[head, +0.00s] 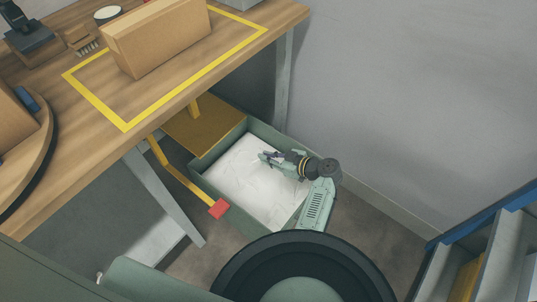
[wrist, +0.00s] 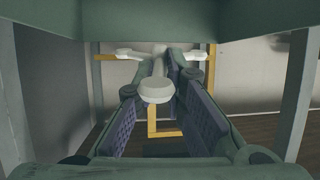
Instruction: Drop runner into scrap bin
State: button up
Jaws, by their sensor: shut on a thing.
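The scrap bin (head: 270,135) is an open grey-green box on the floor beside and partly under the workbench, with a white liner (head: 238,172) inside. Its yellow lid (head: 212,128) is at the back left, and a red pedal (head: 219,208) on a yellow bar is at its front left. My gripper (head: 267,157) is over the bin opening. In the wrist view my fingers (wrist: 164,66) are shut on the runner (wrist: 156,91), a pale branched piece with a round disc facing me and arms spreading left and right. In the head view the runner is hard to make out against the liner.
The wooden bench (head: 60,206) fills the upper left, with a cardboard box (head: 155,43) inside a yellow taped outline. A metal bench leg (head: 284,85) stands behind the bin. A grey wall is to the right, and a blue-edged rack (head: 490,235) is at the lower right.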

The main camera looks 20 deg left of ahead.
notch_tip(320, 180, down, 4)
jog(key=shift+r+b, duration=0.15)
jog(key=shift+b, duration=0.55)
jog(key=o, duration=0.8)
jog(key=shift+d, duration=0.1)
jog(key=v, duration=1.2)
jog(key=shift+w+r, duration=0.1)
